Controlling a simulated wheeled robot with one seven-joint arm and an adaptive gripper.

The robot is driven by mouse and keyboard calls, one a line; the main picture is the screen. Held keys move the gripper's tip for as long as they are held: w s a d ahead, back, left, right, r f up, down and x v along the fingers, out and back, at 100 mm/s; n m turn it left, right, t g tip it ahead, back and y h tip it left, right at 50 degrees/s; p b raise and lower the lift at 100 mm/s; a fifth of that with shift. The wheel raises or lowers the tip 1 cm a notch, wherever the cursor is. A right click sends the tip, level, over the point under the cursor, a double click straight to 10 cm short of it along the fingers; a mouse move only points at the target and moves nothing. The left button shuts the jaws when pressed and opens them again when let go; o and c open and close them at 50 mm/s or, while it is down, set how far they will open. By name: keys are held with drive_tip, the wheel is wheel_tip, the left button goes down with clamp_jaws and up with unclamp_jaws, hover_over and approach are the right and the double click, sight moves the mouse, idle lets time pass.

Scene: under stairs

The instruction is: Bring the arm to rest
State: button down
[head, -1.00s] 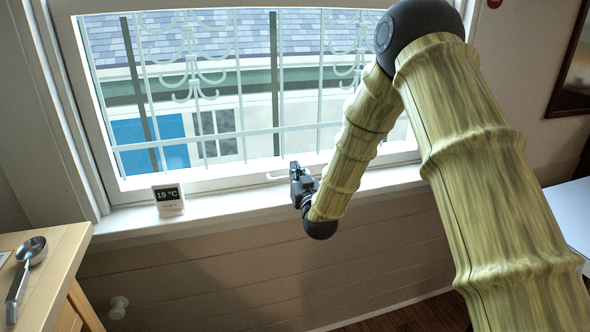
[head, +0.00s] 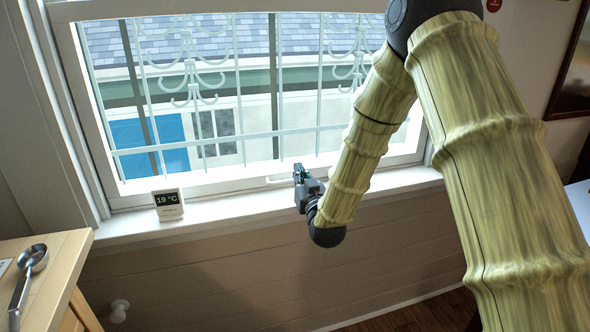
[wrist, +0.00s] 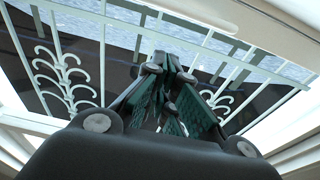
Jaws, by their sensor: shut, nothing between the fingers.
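My arm reaches in from the right side of the head view and bends down toward the window. My gripper (head: 300,174) is at its end, in front of the lower window frame and near the sill. In the wrist view my gripper (wrist: 172,68) points toward the window, its fingers together at the tips. It is shut and empty.
The window (head: 250,178) has a white grille outside it. A small thermometer reading 19 °C (head: 168,204) stands on the sill (head: 130,226), left of my gripper. A metal scoop (head: 31,262) lies on a wooden surface (head: 55,260) at the lower left.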

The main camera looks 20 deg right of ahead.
drive_tip(key=s+f+g, duration=0.6)
drive_tip(key=s+f, duration=1)
drive_tip(key=f, duration=0.3)
drive_tip(key=s+f+g, duration=0.7)
drive_tip(key=s+f, duration=0.8)
drive_tip(key=f, duration=0.5)
drive_tip(key=s+f+g, duration=0.3)
drive_tip(key=s+f, duration=0.1)
drive_tip(key=s, duration=0.7)
drive_tip(key=s+f+g, duration=0.3)
drive_tip(key=s, duration=0.9)
wheel_tip(320, 180, up, 12)
drive_tip(key=p, duration=1.2)
drive_tip(key=shift+s+d+r+m+g+h+p, duration=0.2)
drive_tip(key=shift+r+m+g+h+p, duration=0.1)
drive_tip(key=shift+m+p, duration=0.1)
